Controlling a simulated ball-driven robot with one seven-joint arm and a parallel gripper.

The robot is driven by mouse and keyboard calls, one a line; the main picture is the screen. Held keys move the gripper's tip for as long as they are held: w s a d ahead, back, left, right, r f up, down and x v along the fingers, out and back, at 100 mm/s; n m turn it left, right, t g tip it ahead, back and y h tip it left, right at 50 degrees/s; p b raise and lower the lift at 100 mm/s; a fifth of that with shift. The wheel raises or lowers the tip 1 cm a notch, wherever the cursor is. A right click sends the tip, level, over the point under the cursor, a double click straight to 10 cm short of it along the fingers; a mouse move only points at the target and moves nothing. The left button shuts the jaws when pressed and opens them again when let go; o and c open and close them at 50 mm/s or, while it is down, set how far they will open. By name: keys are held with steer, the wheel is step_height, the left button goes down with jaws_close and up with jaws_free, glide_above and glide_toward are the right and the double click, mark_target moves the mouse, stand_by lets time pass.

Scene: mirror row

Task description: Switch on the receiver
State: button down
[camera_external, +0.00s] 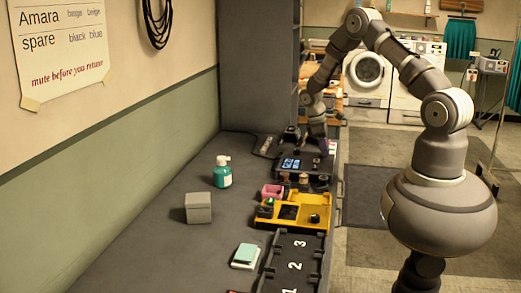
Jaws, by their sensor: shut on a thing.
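A dark box with a small lit blue display (290,163) stands on the far part of the grey counter; it looks like the receiver. Small knobs or switches show on its top, too small to read. My gripper (321,148) reaches down from above at the box's right back part. It is shut on a small dark thing there, mostly hidden by the fingers. I cannot tell whether that is a knob of the box.
A yellow tray (287,224), a pink cup (272,191) and a black numbered rack (273,274) stand nearer. A teal bottle (222,176), a grey box (198,208) and a teal-and-white block (246,256) are left. The counter (150,236) is clear at left.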

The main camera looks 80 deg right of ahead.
steer(key=c, duration=1)
jaws_free()
steer(key=shift+c, duration=0.2)
steer(key=shift+r, duration=0.1)
steer(key=p+v, duration=0.2)
steer(key=v, duration=0.5)
steer(key=shift+r, duration=0.3)
steer(key=shift+w, duration=0.2)
